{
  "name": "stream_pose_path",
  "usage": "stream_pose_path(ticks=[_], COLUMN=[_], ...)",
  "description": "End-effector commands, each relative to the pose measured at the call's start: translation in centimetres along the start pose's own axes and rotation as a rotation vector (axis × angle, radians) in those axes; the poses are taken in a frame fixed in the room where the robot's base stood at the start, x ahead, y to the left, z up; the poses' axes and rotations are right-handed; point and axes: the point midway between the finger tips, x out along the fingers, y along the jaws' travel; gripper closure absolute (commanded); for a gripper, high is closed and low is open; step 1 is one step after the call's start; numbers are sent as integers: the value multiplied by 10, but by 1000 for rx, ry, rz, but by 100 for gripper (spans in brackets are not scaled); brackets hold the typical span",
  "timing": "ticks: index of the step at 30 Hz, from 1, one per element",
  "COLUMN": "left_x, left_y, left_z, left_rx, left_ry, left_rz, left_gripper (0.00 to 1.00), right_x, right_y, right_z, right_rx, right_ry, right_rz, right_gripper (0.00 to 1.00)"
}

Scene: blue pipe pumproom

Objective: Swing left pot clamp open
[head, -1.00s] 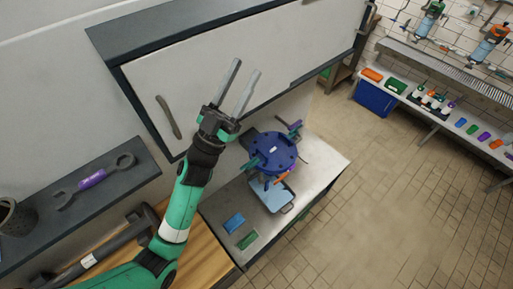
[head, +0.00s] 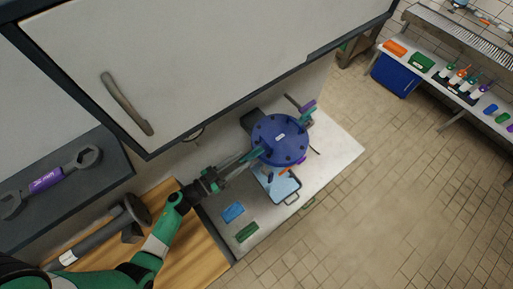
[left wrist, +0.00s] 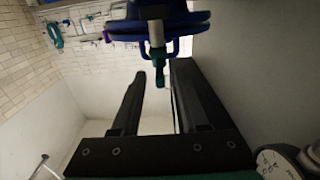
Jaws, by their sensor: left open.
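The blue round pot (head: 281,133) stands on the white counter. In the left wrist view, the pot's dark blue body (left wrist: 165,12) is at the top. The left pot clamp, a teal rod with a grey shank (left wrist: 157,60), hangs from the pot's edge in that view. My left gripper (head: 250,156) reaches to the pot's left side, fingers toward the clamp. In the left wrist view the gripper (left wrist: 160,72) is open, and the clamp's lower end appears between the fingertips; I cannot tell whether they touch it. In the head view the fingers partly hide the clamp.
Another teal clamp (head: 307,116) is at the pot's right. A light blue tray (head: 284,186) lies in front of it, with blue (head: 233,212) and green (head: 247,232) blocks nearby. A wall cabinet (head: 200,65) overhangs the counter's back.

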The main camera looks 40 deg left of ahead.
Motion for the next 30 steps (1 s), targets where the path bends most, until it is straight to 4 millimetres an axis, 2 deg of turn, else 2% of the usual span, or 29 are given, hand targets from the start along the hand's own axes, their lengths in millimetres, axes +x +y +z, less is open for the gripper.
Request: stream_pose_path(ticks=[3, 9, 13, 20, 21, 23, 28, 30], left_x=[29, 65, 75, 76, 76, 76, 76, 76], left_y=[1, 0, 0, 0, 0, 0, 0, 0], left_z=[2, 2, 1, 0, 0, 0, 0, 0], left_rx=[1, 2, 0, 0, 0, 0, 0, 0], left_ry=[4, 3, 1, 1, 1, 1, 1, 1], left_rz=[5, 1, 0, -2, -2, -2, -1, -1], left_gripper=[56, 56, 56, 56, 58, 69, 99, 100], right_x=[-7, -14, -15, -15, -15, -15, -15, -15], right_y=[0, 0, 0, 0, 0, 0, 0, 0], right_z=[7, 13, 14, 14, 14, 14, 14, 14], right_rx=[0, 0, 0, 0, 0, 0, 0, 0], right_ry=[-1, -1, -1, -1, -1, -1, -1, -1], right_rz=[0, 0, 0, 0, 0, 0, 0, 0], right_gripper=[0, 0, 0, 0, 0, 0, 0, 0])
